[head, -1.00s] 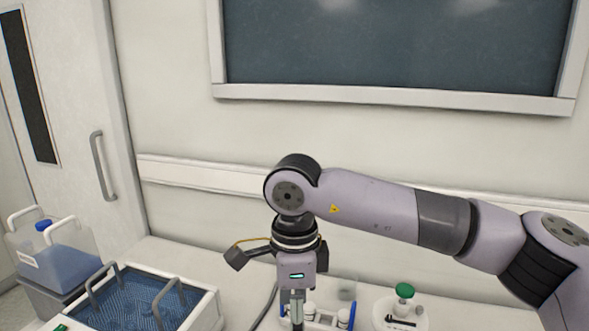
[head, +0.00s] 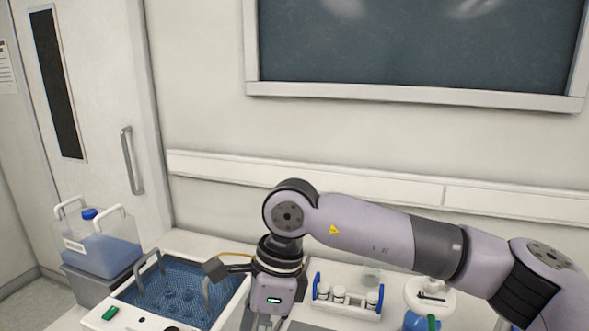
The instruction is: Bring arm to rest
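My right arm comes in from the right and bends down at its wrist. My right gripper (head: 265,322) hangs at the bottom edge, between the blue-lined basin and the vial rack. Its fingertips are cut off by the picture edge, so I cannot tell whether it is open or shut or holds anything. My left gripper is not in view.
A basin with blue mesh (head: 180,290) stands left of the gripper. A jug of blue liquid (head: 100,252) is at the far left. A rack with white-capped vials (head: 347,296) is right of the gripper. A white round device (head: 445,300) stands further right, partly behind my arm.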

